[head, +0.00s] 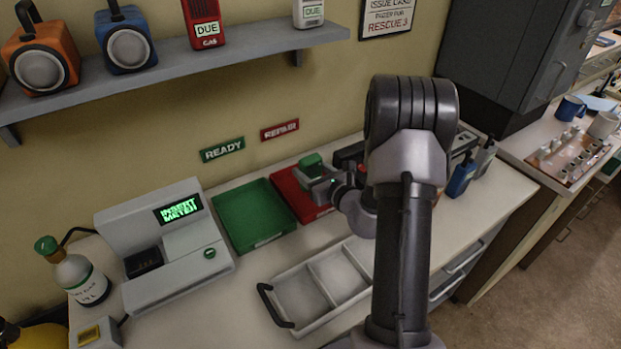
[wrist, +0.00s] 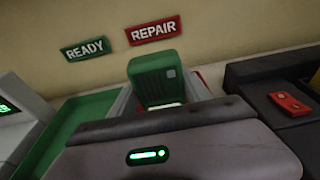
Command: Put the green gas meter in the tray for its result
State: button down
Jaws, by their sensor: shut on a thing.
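The green gas meter (head: 311,161) is held upright in my gripper (head: 323,184), above or in the red tray (head: 287,192). Whether the meter touches the tray floor I cannot tell. In the wrist view the meter (wrist: 153,78) stands beyond the grey gripper body, which hides its lower part. The red tray lies under the REPAIR sign (head: 279,130). The empty green tray (head: 253,216) lies to its left, under the READY sign (head: 222,149). The test station (head: 165,245) on the left shows INSERT METER on its screen, and its slot (head: 143,262) looks empty.
A gas bottle (head: 80,279) stands left of the station. An empty compartment tray (head: 318,286) lies at the bench front. A dark case (head: 349,156) sits just right of the red tray. A shelf (head: 180,68) above holds radios and meters.

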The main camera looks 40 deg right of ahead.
jog(key=shift+f+b, duration=0.35)
jog(key=shift+f, duration=0.75)
jog(key=shift+c, duration=2.4)
grip_release()
jog(key=shift+r, duration=0.1)
